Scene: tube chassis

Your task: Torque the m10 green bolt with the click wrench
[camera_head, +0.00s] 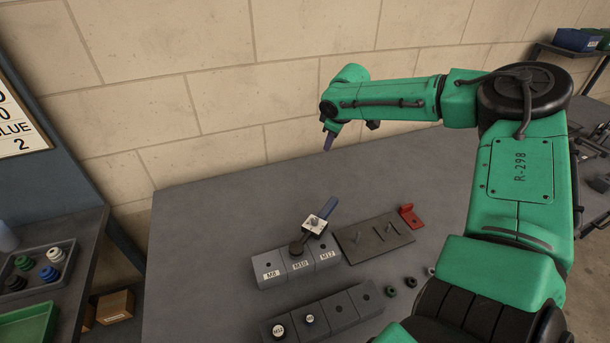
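A tool with a blue handle (325,214) and a dark round head (297,248) lies tilted across the grey block labelled M8, M10 and M12 (270,282). A pale square piece with a stud (315,225) overlaps the handle; I cannot tell whether they are joined. I cannot tell whether the blue-handled tool is the click wrench, and no bolt is clearly identifiable as the green M10 one. My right gripper (328,143) hangs above the table's back edge, well apart from the tool; its fingers are too small to read. My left gripper is out of view.
A second grey block (342,310) holds round labelled pieces in front. A dark plate with upright pins (390,245) lies right, beside a red bracket (410,216). Small dark rings (411,282) lie nearby. The table's left part (205,240) is clear.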

